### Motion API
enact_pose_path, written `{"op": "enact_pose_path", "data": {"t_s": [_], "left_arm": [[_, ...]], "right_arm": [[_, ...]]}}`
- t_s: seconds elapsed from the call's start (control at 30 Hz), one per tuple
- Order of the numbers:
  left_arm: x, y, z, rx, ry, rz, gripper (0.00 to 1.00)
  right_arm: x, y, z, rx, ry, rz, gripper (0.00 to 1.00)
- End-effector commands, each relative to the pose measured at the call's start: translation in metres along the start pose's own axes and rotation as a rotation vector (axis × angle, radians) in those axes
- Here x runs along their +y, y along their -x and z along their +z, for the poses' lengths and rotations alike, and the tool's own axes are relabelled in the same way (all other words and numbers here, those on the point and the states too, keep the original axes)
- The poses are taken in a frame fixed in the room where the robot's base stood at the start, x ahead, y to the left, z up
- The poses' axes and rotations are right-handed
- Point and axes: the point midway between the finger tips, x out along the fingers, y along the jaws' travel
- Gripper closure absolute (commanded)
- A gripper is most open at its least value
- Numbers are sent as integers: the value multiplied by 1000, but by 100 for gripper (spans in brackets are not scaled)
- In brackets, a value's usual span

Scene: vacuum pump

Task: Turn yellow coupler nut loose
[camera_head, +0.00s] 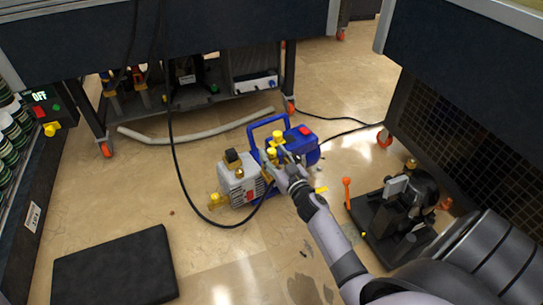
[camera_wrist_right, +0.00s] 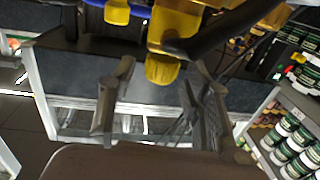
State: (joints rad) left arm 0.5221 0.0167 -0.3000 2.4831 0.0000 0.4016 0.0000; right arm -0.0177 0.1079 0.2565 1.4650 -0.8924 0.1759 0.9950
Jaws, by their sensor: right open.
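The blue and grey vacuum pump (camera_head: 240,182) stands on the floor in the middle of the head view. Yellow fittings sit on its top, among them a yellow knob-like nut (camera_head: 278,137) beside my right gripper (camera_head: 277,163). In the right wrist view a yellow nut (camera_wrist_right: 162,69) shows between and just beyond the two fingers of my right gripper (camera_wrist_right: 160,82). The fingers are spread apart; I cannot tell if they touch it. I cannot tell for sure which yellow fitting in the head view this is. My left gripper is not in view.
A black hose (camera_head: 178,165) loops from above down to the pump. A dark stand with an orange handle (camera_head: 347,192) is right of my arm. A black mat (camera_head: 115,268) lies at lower left.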

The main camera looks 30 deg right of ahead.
Motion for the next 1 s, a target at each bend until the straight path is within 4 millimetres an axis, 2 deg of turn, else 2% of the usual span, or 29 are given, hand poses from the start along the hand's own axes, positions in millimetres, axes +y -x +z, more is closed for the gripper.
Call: {"op": "enact_pose_path", "data": {"t_s": [0.2,0.47,1.0], "left_arm": [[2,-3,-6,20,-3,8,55],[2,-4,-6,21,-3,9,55],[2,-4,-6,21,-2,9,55]], "right_arm": [[0,-16,1,-1,2,0,55],[0,-18,0,-1,0,0,55],[0,-17,0,-1,0,0,90]]}}
